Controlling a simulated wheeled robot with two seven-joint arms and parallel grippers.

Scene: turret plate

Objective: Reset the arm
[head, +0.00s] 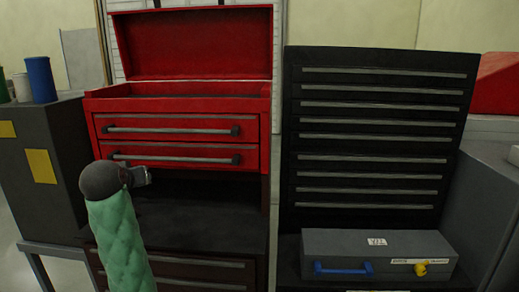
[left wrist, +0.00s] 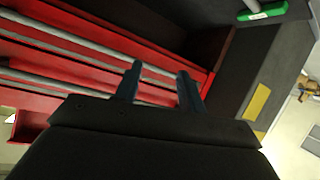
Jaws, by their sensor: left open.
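My left arm comes up from the bottom in the head view, with a green padded sleeve and a dark rounded wrist. My left gripper (head: 142,176) is in front of the red tool chest (head: 190,154), just below its lower drawer handle in the picture. In the left wrist view, the two dark fingers of the left gripper (left wrist: 159,84) stand apart with nothing between them. The red drawer fronts and their grey bar handles lie beyond the fingers. I cannot tell the exact gap to the chest. My right gripper is not in view.
A tall black drawer cabinet (head: 372,140) stands right of the red chest. A grey case (head: 380,257) with a blue handle and yellow knob sits before it. A dark grey cabinet (head: 40,180) with cylinders on top stands left. The dark surface (head: 215,220) below the chest looks clear.

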